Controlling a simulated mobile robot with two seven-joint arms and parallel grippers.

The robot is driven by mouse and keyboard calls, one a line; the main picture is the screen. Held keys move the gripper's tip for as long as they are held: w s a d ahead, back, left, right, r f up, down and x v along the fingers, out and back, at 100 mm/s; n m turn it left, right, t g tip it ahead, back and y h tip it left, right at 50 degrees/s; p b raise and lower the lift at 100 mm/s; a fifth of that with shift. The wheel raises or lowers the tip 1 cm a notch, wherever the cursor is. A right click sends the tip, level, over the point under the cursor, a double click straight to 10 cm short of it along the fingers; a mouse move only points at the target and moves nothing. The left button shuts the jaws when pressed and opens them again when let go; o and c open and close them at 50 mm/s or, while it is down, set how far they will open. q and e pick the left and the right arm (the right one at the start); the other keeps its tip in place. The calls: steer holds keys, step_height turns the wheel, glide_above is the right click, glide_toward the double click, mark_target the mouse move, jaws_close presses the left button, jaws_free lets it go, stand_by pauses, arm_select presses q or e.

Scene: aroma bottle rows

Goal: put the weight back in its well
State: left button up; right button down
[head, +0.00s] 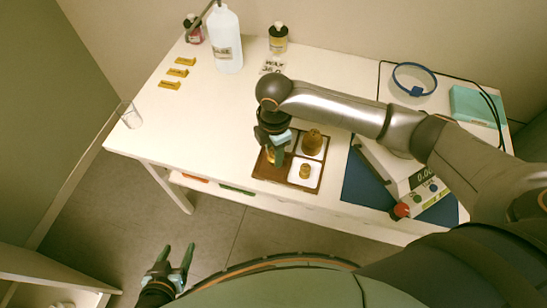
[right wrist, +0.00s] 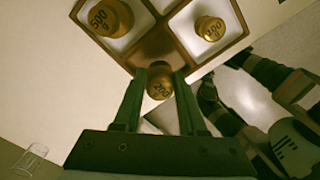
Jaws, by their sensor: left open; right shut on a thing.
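A brown tray (head: 286,183) with pale wells sits near the table's front edge. A large brass weight (head: 312,142), marked 500 in the right wrist view (right wrist: 110,17), stands in one well. A smaller brass weight (head: 305,171) stands in the well in front of it and also shows in the right wrist view (right wrist: 210,28). My right gripper (head: 275,155) is over the tray's left side, shut on a brass weight (right wrist: 159,82) that looks marked 200. Whether this weight touches the tray is unclear. My left gripper (head: 176,262) is open and empty over the floor, off the table.
A scale (head: 395,168) with a red knob (head: 401,210) stands on a blue mat (head: 359,188) to the right. A white bottle (head: 226,45), small bottles and yellow blocks (head: 177,72) are at the back left. A clear glass (head: 131,116) stands at the left edge. The left-middle table is clear.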

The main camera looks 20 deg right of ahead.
mark_target(273, 159)
steer(key=shift+w+f, duration=0.15)
steer(key=shift+f, duration=1.5)
steer(key=shift+f, duration=0.15)
steer(key=shift+c, duration=2.3)
jaws_free()
step_height(273, 159, up, 12)
steer(key=shift+r+p, duration=0.15)
steer(key=shift+p, duration=0.3)
